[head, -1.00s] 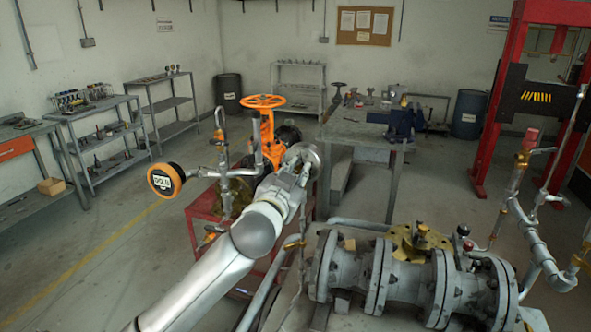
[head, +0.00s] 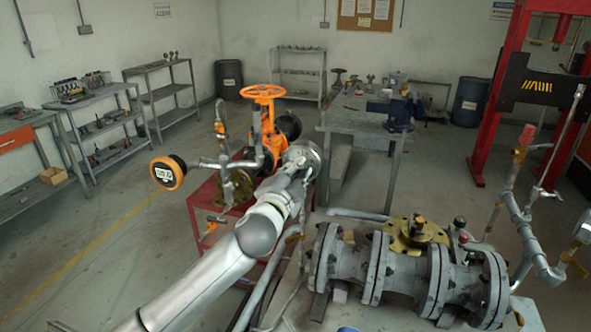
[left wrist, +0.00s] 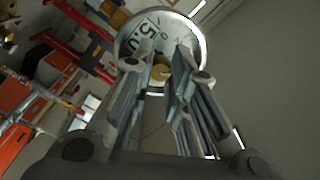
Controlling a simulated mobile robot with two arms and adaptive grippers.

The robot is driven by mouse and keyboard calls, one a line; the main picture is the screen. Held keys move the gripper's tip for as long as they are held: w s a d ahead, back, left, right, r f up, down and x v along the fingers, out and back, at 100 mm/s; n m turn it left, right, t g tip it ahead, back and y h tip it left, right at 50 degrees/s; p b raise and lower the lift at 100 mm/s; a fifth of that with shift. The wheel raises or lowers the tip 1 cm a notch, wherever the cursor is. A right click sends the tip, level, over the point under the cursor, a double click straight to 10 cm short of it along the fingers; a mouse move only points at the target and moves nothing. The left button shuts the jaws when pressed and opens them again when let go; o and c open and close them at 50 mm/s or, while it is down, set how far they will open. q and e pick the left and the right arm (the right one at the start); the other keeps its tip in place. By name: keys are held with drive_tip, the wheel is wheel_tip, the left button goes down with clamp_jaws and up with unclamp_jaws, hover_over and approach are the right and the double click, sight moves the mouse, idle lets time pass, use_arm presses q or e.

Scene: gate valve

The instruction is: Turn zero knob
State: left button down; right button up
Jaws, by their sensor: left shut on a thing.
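A round silver dial gauge (head: 305,157) stands at the end of my left arm in the head view. The left wrist view shows its white numbered face (left wrist: 183,42) inside a silver rim. A small brass-coloured knob (left wrist: 161,71) sits at the lower part of the face. My left gripper (left wrist: 167,74) has its fingers on either side of the knob and is shut on it; the exact contact is partly hidden by the fingertips. The left gripper also shows in the head view (head: 298,176), close against the gauge. My right gripper is not in view.
A grey flanged pipe (head: 350,262) lies at lower right. Open floor is at left.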

use_arm(q)
drive_tip(key=shift+d+r, duration=0.1)
drive_tip(key=shift+r, duration=0.1)
idle(0.3)
drive_tip(key=c, duration=1.4)
unclamp_jaws()
drive_tip(key=shift+f, duration=0.1)
drive_tip(key=shift+o, duration=0.2)
drive_tip(key=v, duration=1.2)
